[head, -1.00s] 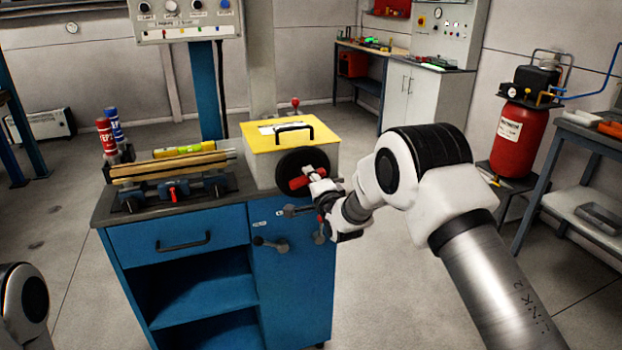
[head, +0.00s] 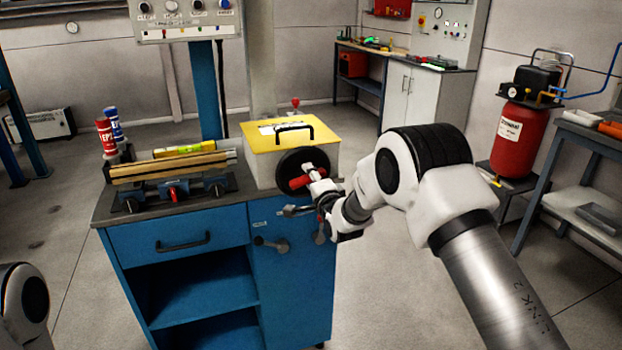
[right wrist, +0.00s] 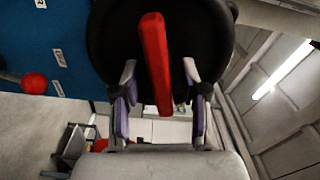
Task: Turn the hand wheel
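The hand wheel (head: 290,163) is a black disc on the front of a pale box with a yellow lid. It has a red handle (head: 299,183). In the right wrist view the dark wheel (right wrist: 108,40) fills the top, and the red handle (right wrist: 156,65) points toward the camera, slightly tilted. My right gripper (head: 316,178) is at the wheel. In the wrist view its two fingers (right wrist: 160,85) stand on either side of the handle, with a visible gap on each side. My left gripper is out of view; only part of my left arm shows at lower left.
The box stands on a blue cabinet (head: 285,290). A vise-like fixture (head: 175,190) and red and blue cans (head: 106,135) are to the left. A red tank (head: 516,138) stands at right. Open floor lies between.

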